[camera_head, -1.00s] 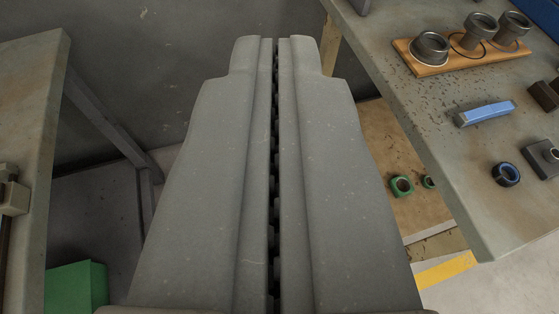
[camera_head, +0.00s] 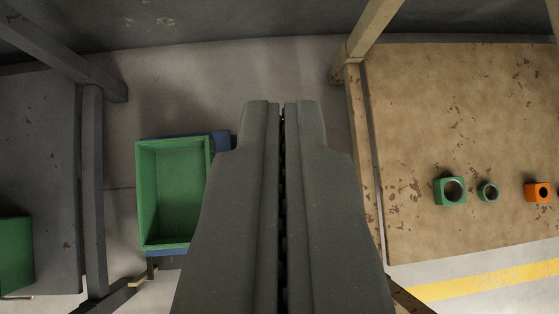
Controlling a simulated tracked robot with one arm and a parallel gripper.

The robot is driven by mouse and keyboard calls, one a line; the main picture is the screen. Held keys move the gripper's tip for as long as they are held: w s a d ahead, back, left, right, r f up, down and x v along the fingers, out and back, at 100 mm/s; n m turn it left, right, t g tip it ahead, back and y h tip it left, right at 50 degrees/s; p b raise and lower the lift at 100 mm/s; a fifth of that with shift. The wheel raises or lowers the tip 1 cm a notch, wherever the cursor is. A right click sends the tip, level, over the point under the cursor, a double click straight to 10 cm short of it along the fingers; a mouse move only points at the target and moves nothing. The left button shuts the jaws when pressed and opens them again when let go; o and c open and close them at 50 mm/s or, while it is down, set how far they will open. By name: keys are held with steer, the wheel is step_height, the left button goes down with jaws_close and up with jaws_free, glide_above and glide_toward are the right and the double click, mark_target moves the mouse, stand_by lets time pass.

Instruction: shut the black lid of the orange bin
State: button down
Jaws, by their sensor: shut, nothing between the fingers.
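My gripper (camera_head: 284,104) is shut and empty, pointing away from the camera over the floor between two benches. Its fingers lie side by side with a thin dark gap line between them. No orange bin and no black lid show in this view. An open green bin (camera_head: 145,200) stands on the floor left of my gripper, with a blue object (camera_head: 222,141) partly under or behind it; my gripper hides part of this.
A dark bench frame (camera_head: 93,170) and another green box (camera_head: 15,255) are at left. A wall closes the back.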

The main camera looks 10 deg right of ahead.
steer(key=shift+w+d+f+n+g+y+b, duration=0.15)
steer(key=shift+w+f+g+b, duration=0.45)
steer(key=shift+f, duration=4.7)
steer(key=shift+w+a+f+n+g+y+b, duration=0.2)
steer(key=shift+w+f, duration=0.85)
steer(key=shift+f, duration=4.3)
steer(key=shift+w+d+f+n+g+h+b, duration=0.15)
steer(key=shift+w+f+g, duration=0.5)
steer(key=shift+f, duration=4.65)
steer(key=shift+w, duration=0.15)
